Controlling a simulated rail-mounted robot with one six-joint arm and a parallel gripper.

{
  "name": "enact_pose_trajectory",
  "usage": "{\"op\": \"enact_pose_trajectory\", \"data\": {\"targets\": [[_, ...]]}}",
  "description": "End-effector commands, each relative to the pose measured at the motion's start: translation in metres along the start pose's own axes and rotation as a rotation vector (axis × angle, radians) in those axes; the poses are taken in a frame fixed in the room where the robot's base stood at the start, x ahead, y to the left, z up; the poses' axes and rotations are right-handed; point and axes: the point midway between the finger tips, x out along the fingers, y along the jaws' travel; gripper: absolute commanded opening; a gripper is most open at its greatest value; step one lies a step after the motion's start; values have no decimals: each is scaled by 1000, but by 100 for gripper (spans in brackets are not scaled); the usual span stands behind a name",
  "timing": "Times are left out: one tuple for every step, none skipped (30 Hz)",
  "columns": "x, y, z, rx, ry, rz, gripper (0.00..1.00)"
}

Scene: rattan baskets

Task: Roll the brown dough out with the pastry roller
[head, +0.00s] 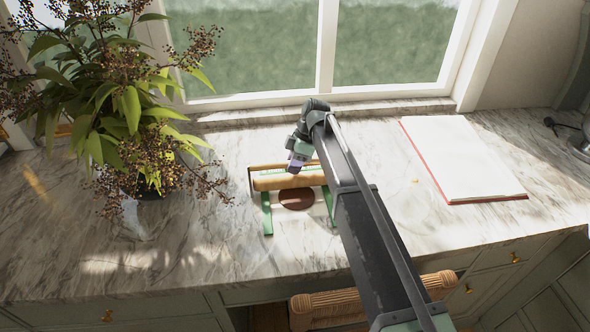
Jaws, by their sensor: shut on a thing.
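The brown dough (296,199) is a flat, dark oval on the marble counter. The pastry roller (272,184) is a pale wooden cylinder lying crosswise at the dough's far edge in the picture; I cannot tell whether it touches the dough. A green strip runs along behind the roller. My gripper (297,167) comes down over the roller from behind and is shut on it. The fingertips and the exact grip are too small to make out.
Green strips (267,214) flank the dough on the counter. A leafy potted plant (125,120) stands at left, and an open book (462,158) lies at right. A window is behind. A rattan basket (330,304) sits below the counter's front edge. Bare marble lies left of the dough.

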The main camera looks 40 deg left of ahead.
Motion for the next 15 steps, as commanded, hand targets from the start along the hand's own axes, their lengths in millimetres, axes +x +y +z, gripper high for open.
{"op": "enact_pose_trajectory", "data": {"targets": [[0, 0, 0, 0, 0, 0, 0], [1, -1, 0, 0, 0, 1, 0], [1, -2, 0, 0, 0, 1, 0], [1, -3, 0, 0, 0, 1, 0], [1, -5, 1, 0, 0, 1, 0], [2, -8, 1, 0, -1, 1, 0], [2, -12, 1, 0, -1, 1, 0], [3, -15, 1, 0, -1, 1, 0], [3, -20, 2, 0, -1, 1, 0], [4, -24, 2, 0, -1, 1, 0], [4, -28, 2, 0, -1, 1, 0], [5, -32, 2, 0, -1, 0, 0], [5, -35, 2, 0, -1, 0, 0], [6, -38, 2, 0, -1, 0, 0], [6, -40, 3, 0, -1, 1, 0]]}}
